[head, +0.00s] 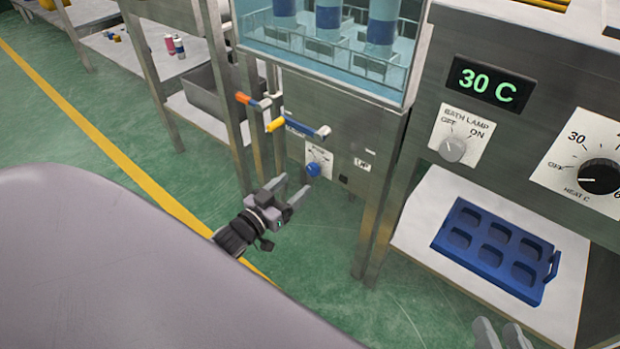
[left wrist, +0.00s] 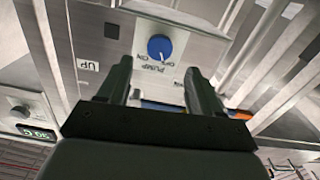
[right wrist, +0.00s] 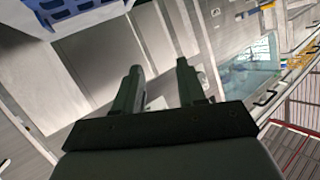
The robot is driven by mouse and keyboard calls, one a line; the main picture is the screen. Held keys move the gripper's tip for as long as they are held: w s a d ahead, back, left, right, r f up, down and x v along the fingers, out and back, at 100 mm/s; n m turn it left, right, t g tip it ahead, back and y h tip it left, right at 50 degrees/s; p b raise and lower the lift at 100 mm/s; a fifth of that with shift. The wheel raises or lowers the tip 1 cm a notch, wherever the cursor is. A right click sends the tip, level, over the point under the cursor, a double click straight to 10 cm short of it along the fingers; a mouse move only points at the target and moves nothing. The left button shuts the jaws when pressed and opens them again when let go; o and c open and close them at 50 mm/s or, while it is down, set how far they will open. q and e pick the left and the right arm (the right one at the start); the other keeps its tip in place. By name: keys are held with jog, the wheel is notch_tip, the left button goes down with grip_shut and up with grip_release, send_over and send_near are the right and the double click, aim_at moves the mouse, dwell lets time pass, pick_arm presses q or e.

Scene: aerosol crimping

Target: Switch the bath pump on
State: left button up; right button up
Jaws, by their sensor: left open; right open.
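The blue pump knob (head: 313,169) sits on a white plate on the steel panel below the water bath (head: 330,50). In the left wrist view the blue knob (left wrist: 160,47) appears upside down with PUMP, OFF and ON lettering. My right gripper (head: 499,325) is open and empty at the bottom right.
Orange-tipped (head: 243,98) and yellow-tipped (head: 276,124) levers stick out above the knob, close over my left gripper. Steel legs stand either side. A blue tray (head: 548,291) lies on the white shelf at right. A bath lamp knob (head: 452,149) and heat dial (head: 600,177) sit above.

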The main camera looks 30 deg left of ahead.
aim_at(312, 170)
pick_arm(q)
jog(key=w+b, duration=0.1)
jog(key=w, duration=0.1)
jog(key=w+b, duration=0.1)
jog(key=w, duration=0.1)
jog(key=shift+w+d+f, duration=0.1)
jog(key=shift+w+d, duration=0.1)
jog(key=shift+w, duration=0.1)
jog(key=shift+w+d, duration=0.1)
jog(key=shift+w, duration=0.75)
pick_arm(e)
jog(key=shift+s+d+n+t, duration=0.3)
jog(key=shift+d+n+t, duration=0.25)
jog(key=shift+d, duration=0.3)
pick_arm(q)
jog(key=c, duration=1.1)
